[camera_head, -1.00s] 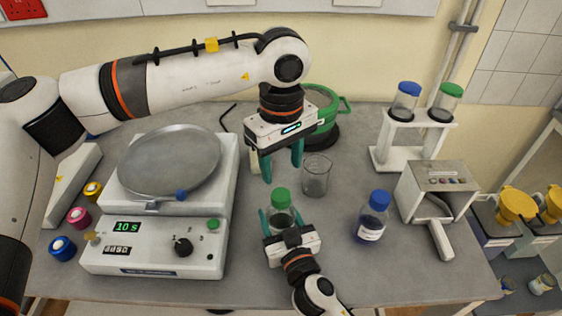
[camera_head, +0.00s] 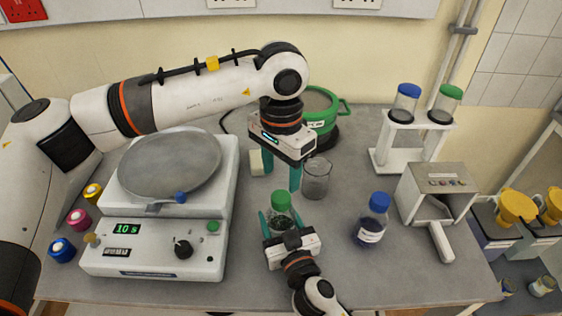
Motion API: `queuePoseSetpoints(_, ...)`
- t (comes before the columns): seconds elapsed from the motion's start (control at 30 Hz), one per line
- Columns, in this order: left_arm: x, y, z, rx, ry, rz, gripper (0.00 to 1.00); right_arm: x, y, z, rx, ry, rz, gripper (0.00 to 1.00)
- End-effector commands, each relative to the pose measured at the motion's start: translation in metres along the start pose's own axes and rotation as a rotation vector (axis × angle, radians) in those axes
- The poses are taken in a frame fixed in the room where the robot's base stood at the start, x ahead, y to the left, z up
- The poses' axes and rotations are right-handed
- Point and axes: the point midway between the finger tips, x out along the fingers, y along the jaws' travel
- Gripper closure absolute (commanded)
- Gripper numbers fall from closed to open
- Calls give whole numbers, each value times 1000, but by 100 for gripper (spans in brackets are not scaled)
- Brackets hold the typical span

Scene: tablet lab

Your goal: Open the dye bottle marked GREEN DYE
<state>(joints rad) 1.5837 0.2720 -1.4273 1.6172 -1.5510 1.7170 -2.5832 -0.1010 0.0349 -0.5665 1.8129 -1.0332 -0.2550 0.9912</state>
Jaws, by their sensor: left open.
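A bottle with a green cap (camera_head: 281,200) and dark contents stands on the grey bench in the front middle; its label is not readable. My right gripper (camera_head: 280,224), coming from the front edge, has its teal fingers on both sides of the bottle's body and appears shut on it. My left gripper (camera_head: 280,172) hangs above and behind the bottle, fingers pointing down, open and empty, apart from the cap. A second bottle with a blue cap (camera_head: 379,200) and dark blue contents stands to the right.
A glass beaker (camera_head: 317,184) stands close to the right of my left gripper. A shaker with a round pan (camera_head: 152,262) fills the left. A white rack (camera_head: 391,157) holds two capped jars at the back right, behind a grey metal device (camera_head: 451,181). A green-rimmed container (camera_head: 331,123) stands at the back.

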Motion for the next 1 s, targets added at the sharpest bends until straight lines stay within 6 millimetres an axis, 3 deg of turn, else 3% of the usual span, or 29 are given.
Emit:
queuePoseSetpoints(0.2,36,0,-1,-3,3,-1,48,0,0,-1,0,2,0,100)
queuePoseSetpoints(0.4,58,0,0,-4,1,-1,48,0,0,-1,0,2,0,100)
queuePoseSetpoints(0.77,64,0,0,-5,0,0,48,0,0,-1,0,3,0,100)
queuePoseSetpoints(1.0,64,0,0,-5,0,0,84,0,0,-1,0,3,0,100)
